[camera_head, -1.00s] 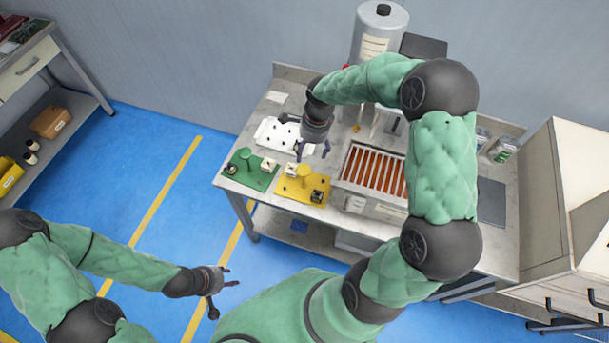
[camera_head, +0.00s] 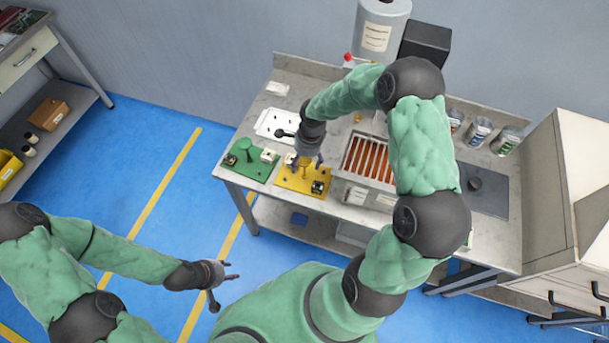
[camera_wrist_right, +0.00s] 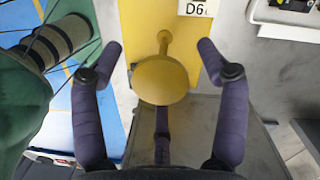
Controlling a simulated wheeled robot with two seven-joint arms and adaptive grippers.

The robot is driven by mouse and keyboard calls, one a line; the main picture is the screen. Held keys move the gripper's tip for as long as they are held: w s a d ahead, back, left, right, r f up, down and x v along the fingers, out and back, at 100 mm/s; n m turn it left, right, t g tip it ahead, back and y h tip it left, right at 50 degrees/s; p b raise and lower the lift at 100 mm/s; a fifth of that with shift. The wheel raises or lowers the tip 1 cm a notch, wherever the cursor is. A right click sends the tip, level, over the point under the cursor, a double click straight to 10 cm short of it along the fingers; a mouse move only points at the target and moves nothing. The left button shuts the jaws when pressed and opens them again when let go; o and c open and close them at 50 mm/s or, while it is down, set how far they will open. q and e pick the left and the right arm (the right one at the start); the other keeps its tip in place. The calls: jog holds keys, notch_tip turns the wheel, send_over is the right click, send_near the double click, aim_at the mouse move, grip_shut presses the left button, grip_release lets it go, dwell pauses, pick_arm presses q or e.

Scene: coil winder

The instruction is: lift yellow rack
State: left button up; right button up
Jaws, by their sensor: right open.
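The yellow rack (camera_head: 292,183) is a flat plate lying on the bench, with an upright yellow post and small parts on it. In the right wrist view, the post's round top (camera_wrist_right: 161,82) shows between the fingers. My right gripper (camera_head: 306,164) is open over the rack, its fingers (camera_wrist_right: 160,58) on either side of the post and apart from it. My left gripper (camera_head: 228,272) is away from the bench, above the floor at the lower left. Its fingers look spread and hold nothing that I can see.
A green rack (camera_head: 250,163) lies just left of the yellow one. A white tray (camera_head: 268,125) is behind them. A box of orange-red slats (camera_head: 369,158) stands to the right. Several jars (camera_head: 479,132) and a dark mat (camera_head: 490,196) are farther right.

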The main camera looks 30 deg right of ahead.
grip_shut()
jog(key=shift+r, duration=0.2)
